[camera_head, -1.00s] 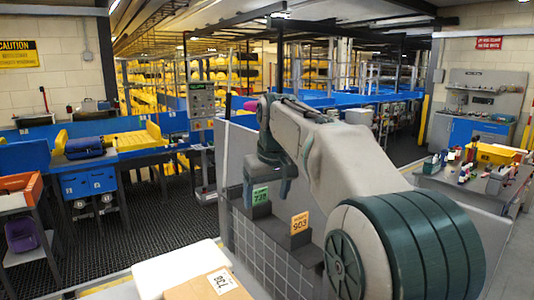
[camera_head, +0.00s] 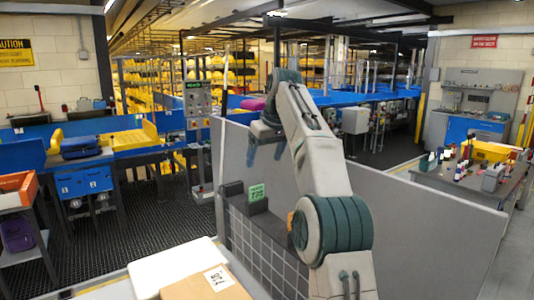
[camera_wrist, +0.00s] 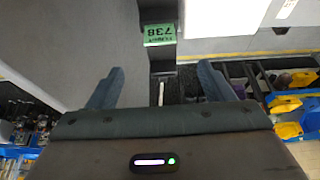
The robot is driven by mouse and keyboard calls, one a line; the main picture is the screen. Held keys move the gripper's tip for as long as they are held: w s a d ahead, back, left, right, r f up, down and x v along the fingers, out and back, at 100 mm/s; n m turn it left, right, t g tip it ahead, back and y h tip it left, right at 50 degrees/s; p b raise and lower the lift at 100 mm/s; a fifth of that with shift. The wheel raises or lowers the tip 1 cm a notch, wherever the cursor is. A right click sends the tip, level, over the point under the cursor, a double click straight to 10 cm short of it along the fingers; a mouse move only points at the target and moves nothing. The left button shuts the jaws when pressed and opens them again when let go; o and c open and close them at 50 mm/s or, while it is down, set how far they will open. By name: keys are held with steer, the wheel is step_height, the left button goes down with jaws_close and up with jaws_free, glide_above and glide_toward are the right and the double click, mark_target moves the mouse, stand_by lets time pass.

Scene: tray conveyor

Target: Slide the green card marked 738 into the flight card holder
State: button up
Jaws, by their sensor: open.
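I cannot tell whether this rack is the flight card holder; no other holder is clearly visible.
An orange card (camera_head: 290,222) is mostly hidden behind my arm. A cardboard box (camera_head: 205,285) with a label lies in front. A cluttered bench (camera_head: 460,180) stands at the right.

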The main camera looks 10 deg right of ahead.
mark_target(257, 187)
steer(key=b+x, duration=0.2)
steer(key=x, duration=1)
steer(key=c, duration=1)
steer(key=shift+c, duration=0.2)
steer(key=shift+r, duration=0.2)
steer(key=shift+r+p, duration=0.45)
steer(key=shift+p, duration=0.25)
steer(key=shift+r+p, duration=1)
steer(key=shift+r, duration=0.05)
steer(key=shift+r+p, duration=0.65)
steer(key=shift+r, duration=0.2)
